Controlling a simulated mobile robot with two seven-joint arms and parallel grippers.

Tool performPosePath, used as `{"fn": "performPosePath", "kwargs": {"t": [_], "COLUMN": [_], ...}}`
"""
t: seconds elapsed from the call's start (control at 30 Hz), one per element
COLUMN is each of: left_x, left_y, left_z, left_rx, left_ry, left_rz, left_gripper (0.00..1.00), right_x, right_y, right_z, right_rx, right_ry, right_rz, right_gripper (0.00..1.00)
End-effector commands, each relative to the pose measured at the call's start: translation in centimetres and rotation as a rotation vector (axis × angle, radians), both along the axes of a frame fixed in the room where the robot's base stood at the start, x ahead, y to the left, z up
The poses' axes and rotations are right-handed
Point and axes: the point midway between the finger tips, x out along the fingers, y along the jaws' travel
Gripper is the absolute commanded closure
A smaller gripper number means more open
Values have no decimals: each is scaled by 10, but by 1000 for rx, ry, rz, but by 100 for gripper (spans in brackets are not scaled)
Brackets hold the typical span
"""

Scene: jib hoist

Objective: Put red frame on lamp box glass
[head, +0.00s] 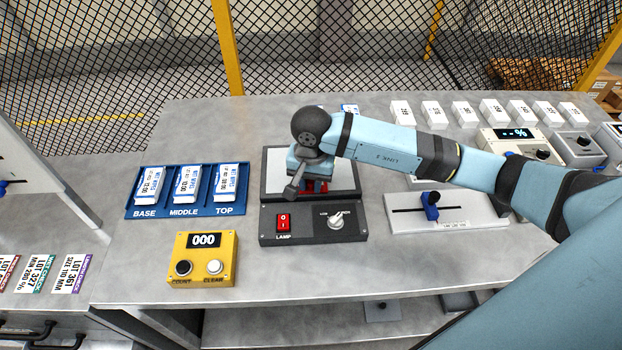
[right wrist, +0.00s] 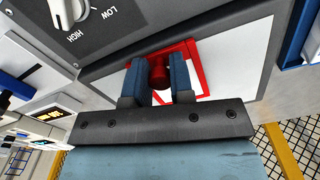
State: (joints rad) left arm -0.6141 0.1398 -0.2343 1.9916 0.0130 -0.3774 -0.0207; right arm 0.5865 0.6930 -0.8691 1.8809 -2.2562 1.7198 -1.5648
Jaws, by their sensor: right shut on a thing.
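The lamp box (head: 312,222) stands mid-table, with a red LAMP switch and a white knob on its front panel. Its pale glass (head: 342,177) lies behind that panel, partly covered by my right arm; it also shows in the right wrist view (right wrist: 232,58). My right gripper (head: 312,180) is over the glass and points down. In the right wrist view, my right gripper (right wrist: 158,74) is shut on the red knob of the red frame (right wrist: 200,70). The frame is over the glass; I cannot tell whether it touches. My left gripper is not in view.
A blue tray (head: 186,211) with BASE, MIDDLE and TOP packs stands left of the lamp box. A yellow counter (head: 202,260) reading 000 is at front left. A slider device (head: 445,211) is to the right. Several white boxes line the back right.

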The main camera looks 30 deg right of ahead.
Motion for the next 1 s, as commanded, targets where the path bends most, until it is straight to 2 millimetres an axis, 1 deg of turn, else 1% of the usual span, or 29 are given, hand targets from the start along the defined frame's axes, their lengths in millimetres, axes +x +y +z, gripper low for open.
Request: {"fn": "performPosePath", "kwargs": {"t": [0.13, 0.27, 0.3, 0.37, 0.4, 0.67, 0.77, 0.8, 0.87, 1.0], "left_x": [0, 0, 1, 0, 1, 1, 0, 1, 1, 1], "left_y": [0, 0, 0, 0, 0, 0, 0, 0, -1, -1], "left_z": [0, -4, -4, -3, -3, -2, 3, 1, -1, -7], "left_rx": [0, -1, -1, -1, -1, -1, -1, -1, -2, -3], "left_ry": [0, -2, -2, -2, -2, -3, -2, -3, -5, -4], "left_rz": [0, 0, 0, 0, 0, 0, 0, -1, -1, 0], "left_gripper": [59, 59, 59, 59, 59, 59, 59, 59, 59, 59], "right_x": [0, 1, 1, 0, 0, 0, 0, 1, 2, 2], "right_y": [0, 0, 0, 0, 0, 0, 0, 0, 0, 0], "right_z": [1, -3, -3, -2, -2, -1, 3, 5, 13, 42], "right_rx": [0, 0, 0, 1, 1, 1, 1, 0, 0, 0], "right_ry": [-1, -1, -1, -1, -1, -1, -1, -3, -5, -6], "right_rz": [0, 1, 1, 0, 1, 1, 0, 1, 2, 2], "right_gripper": [100, 100, 76, 62, 53, 53, 53, 53, 53, 53]}}
